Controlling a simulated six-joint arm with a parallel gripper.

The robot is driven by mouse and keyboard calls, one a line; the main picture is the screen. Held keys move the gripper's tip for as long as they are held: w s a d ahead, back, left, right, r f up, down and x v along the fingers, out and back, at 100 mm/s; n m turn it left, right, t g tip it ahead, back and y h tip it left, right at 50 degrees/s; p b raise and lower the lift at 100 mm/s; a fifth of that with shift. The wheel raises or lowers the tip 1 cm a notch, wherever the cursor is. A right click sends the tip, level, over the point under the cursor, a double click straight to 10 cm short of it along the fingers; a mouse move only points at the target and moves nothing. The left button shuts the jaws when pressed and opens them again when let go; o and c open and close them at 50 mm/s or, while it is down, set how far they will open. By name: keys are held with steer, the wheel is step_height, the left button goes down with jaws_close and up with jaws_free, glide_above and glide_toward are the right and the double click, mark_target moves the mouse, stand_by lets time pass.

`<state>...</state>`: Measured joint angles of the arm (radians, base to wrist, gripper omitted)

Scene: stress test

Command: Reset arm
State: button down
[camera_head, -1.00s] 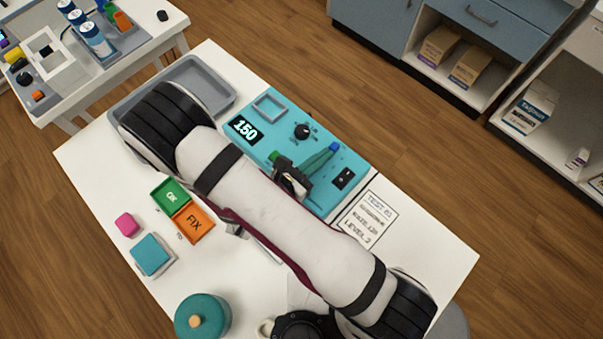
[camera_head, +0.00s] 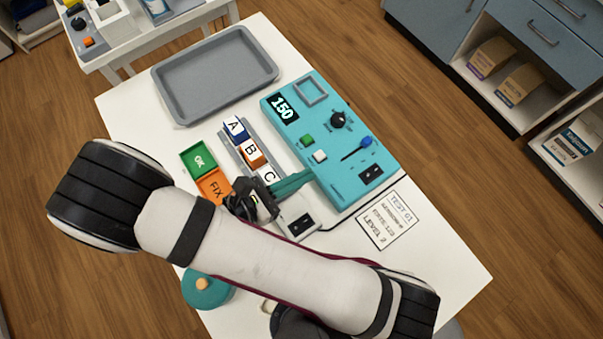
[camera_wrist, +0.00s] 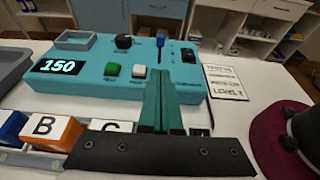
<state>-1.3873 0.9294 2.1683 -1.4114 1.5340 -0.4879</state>
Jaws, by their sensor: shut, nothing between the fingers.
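My gripper (camera_head: 308,175) has teal fingers. In the head view they point right toward the front edge of the teal console (camera_head: 367,137); contact cannot be told. In the wrist view the fingers (camera_wrist: 158,74) lie side by side, shut and empty, in front of the console (camera_wrist: 90,82). The console shows "150" and carries a black knob (camera_head: 338,120), a green button (camera_head: 307,140), a white button (camera_head: 319,156) and a blue-tipped lever (camera_head: 366,142). My forearm hides part of the table's near left.
Blocks A (camera_head: 236,129), B (camera_head: 252,154) and C (camera_head: 268,176) stand in a grey rack, with C partly behind my wrist. Green OK (camera_head: 199,158) and orange FIX (camera_head: 211,187) trays lie left. A grey tray (camera_head: 180,112) is empty. A teal lidded pot (camera_head: 206,296) stands near my forearm.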

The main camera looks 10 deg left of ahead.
stand_by(0.4)
steer(key=s+d+r+m+g+y, duration=0.35)
steer(key=d+r+m+g, duration=0.75)
steer(key=m, duration=0.8)
steer(key=s+r+m+y, duration=0.1)
steer(key=m+y, duration=0.1)
steer(key=m, duration=0.2)
steer(key=s+r+m+y, duration=0.1)
steer(key=s+m+y, duration=0.1)
steer(key=m, duration=0.3)
steer(key=s+r+m+y, duration=0.1)
steer(key=r+m+y, duration=0.1)
steer(key=m+y, duration=0.2)
steer(key=shift+s+m+t+y, duration=0.2)
steer(key=shift+m+t+y, duration=0.05)
steer(key=shift+m+t, duration=0.05)
